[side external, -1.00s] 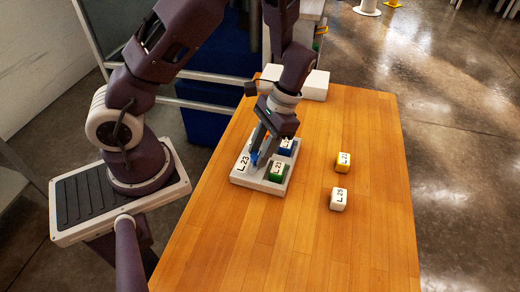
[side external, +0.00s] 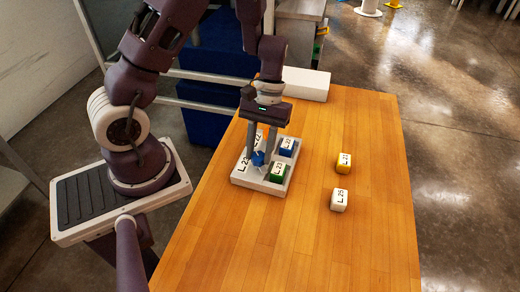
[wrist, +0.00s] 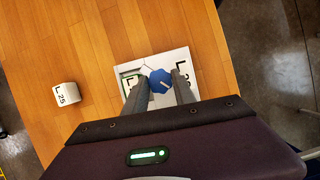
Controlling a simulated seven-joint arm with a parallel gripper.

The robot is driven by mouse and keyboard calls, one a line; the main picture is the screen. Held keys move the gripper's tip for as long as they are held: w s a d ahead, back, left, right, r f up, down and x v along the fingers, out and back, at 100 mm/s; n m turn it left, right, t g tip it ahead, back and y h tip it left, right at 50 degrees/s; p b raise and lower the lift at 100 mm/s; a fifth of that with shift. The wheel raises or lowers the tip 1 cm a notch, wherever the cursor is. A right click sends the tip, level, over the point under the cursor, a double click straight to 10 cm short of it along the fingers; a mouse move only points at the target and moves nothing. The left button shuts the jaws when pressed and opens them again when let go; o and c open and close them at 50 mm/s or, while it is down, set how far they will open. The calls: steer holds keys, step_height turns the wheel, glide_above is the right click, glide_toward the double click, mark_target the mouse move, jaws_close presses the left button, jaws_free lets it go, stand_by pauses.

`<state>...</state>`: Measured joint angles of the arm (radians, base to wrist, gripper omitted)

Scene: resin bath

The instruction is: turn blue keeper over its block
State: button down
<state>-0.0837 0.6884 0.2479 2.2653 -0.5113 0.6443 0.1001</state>
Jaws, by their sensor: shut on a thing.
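The blue keeper (side external: 258,159) is a small knob on a pale grey holder (side external: 240,179) with dark labels. It also shows in the wrist view (wrist: 160,79), with a pale line across its top. My gripper (side external: 262,153) is shut on the keeper, one finger on each side, pointing down. A green-sided block (side external: 278,173) with a white labelled top sits in the holder's near pocket. A blue-sided block (side external: 287,147) sits in the far pocket. The keeper stands beside these pockets; the wrist view cannot show whether it overlaps a block. My fingers hide part of the holder.
A yellow block (side external: 344,163) and a white block (side external: 339,200) labelled L.25 stand apart on the wooden table (side external: 300,240), right of the holder. A white box (side external: 306,84) is at the table's far end. The table's front and right are clear.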

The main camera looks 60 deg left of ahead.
steer(key=n, duration=0.2)
steer(key=n+t+h, duration=0.1)
steer(key=n, duration=0.1)
steer(key=shift+s+a+n, duration=0.1)
steer(key=shift+a+n, duration=0.05)
steer(key=shift+n, duration=0.15)
steer(key=shift+s+n+t+h, duration=0.15)
steer(key=shift+n+t, duration=0.4)
steer(key=shift+n, duration=0.6)
steer(key=shift+w+n+t+h, duration=0.1)
steer(key=shift+n+t+h, duration=0.15)
steer(key=shift+n+t, duration=0.6)
steer(key=shift+n, duration=0.5)
steer(key=c, duration=1)
jaws_free()
steer(key=shift+c, duration=0.2)
steer(key=v, duration=0.7)
